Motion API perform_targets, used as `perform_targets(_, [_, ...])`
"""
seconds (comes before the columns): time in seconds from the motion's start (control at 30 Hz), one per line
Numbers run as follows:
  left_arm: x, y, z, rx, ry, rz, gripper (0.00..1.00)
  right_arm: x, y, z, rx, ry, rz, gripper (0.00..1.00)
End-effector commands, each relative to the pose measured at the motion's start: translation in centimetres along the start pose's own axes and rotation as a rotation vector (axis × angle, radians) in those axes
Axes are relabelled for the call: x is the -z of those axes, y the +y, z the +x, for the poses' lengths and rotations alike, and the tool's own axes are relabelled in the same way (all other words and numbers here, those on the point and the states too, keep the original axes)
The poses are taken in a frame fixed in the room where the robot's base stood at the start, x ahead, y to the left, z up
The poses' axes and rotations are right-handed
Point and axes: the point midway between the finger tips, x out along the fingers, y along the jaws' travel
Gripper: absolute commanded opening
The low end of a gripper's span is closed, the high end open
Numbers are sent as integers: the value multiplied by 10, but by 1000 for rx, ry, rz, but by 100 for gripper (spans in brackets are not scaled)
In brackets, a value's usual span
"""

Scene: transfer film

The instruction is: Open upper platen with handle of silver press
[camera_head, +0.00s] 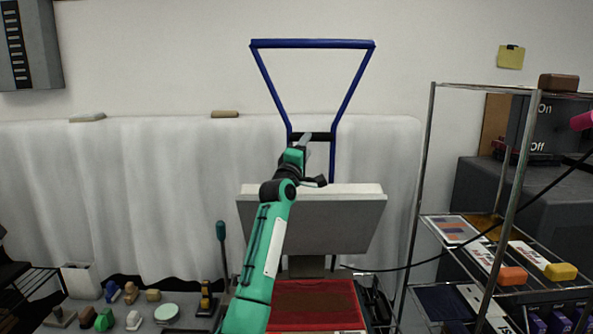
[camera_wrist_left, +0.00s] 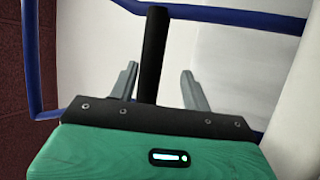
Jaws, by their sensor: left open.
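The press's blue handle frame (camera_head: 355,85) stands upright and shows in the left wrist view (camera_wrist_left: 235,14). A dark crossbar (camera_head: 322,137) joins its struts low down. The pale grey upper platen (camera_head: 335,222) is raised and tilted, apart from the red lower bed (camera_head: 312,303). My left gripper (camera_head: 306,143) is at the crossbar, above the platen. In the left wrist view its fingers (camera_wrist_left: 158,85) are spread, with a black bar (camera_wrist_left: 153,45) between them; contact cannot be told. My left arm hides part of the platen and bed. My right gripper is not seen.
A metal wire shelf (camera_head: 490,225) with yellow and orange blocks stands at right. A black cable crosses in front of it. Several small tools and stamps (camera_head: 130,305) lie at lower left. A pale curtain-like cover (camera_head: 120,190) hangs behind.

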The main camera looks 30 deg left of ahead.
Motion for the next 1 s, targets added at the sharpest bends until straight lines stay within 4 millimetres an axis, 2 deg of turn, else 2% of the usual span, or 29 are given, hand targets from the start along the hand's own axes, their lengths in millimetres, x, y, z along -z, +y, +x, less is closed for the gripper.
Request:
perform_targets(0.03, [-1,-4,-12,-2,1,0,49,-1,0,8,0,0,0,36])
perform_targets(0.2, [-1,-4,-40,-1,1,0,49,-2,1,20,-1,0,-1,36])
perform_targets(0.4, [0,-2,-64,0,1,0,49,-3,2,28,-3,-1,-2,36])
perform_targets(0.6, [0,-1,-72,2,0,1,49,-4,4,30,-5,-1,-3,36])
perform_targets(1.0, [0,-1,-71,2,0,1,49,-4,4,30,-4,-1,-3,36])
